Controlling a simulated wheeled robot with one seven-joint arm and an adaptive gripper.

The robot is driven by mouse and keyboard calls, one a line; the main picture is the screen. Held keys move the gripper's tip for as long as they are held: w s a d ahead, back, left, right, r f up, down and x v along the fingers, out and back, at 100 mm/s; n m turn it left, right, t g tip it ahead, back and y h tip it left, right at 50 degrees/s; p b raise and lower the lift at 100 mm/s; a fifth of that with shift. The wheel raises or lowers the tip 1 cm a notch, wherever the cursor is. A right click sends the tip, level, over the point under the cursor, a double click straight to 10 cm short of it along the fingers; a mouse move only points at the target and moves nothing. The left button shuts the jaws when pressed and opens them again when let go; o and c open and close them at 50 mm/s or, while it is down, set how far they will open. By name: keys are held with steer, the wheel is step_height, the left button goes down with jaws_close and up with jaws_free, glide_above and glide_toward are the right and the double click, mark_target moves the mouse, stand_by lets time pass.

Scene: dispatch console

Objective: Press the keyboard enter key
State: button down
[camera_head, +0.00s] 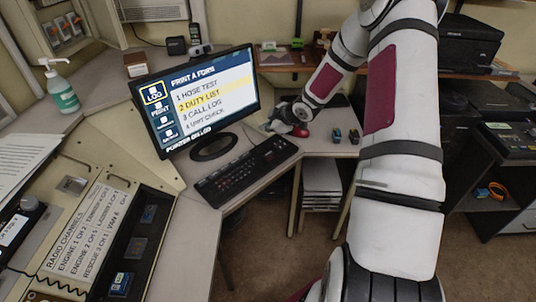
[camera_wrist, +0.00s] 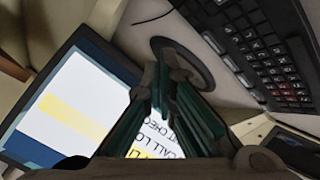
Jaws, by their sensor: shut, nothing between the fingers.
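The black keyboard (camera_head: 246,170) lies on the desk in front of the monitor. It fills the upper right of the wrist view (camera_wrist: 262,45), with some red-marked keys at its right; I cannot single out the enter key. My gripper (camera_head: 272,125) is near the keyboard's far right end in the head view, and appears apart from it. In the wrist view its dark green fingers (camera_wrist: 172,65) come together, shut and empty, over the monitor's base area, left of the keyboard. The monitor (camera_head: 198,100) shows a "Print a form" menu with "2 Duty list" highlighted yellow.
A red object (camera_head: 301,133) lies right beside my gripper. Small dark blocks (camera_head: 345,136) stand further right on the desk. A radio channel panel (camera_head: 95,225) is at front left, and a green bottle (camera_head: 61,92) stands at the back left. A printer (camera_head: 468,42) is at the back right.

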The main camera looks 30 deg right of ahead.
steer(key=b, duration=0.7)
glide_above(267, 154)
step_height(267, 154, down, 7)
steer(key=shift+f, duration=0.2)
steer(key=shift+s+f+b, duration=0.1)
steer(key=shift+f+b, duration=0.45)
steer(key=shift+f, duration=0.15)
stand_by(0.6)
steer(key=shift+f, duration=0.4)
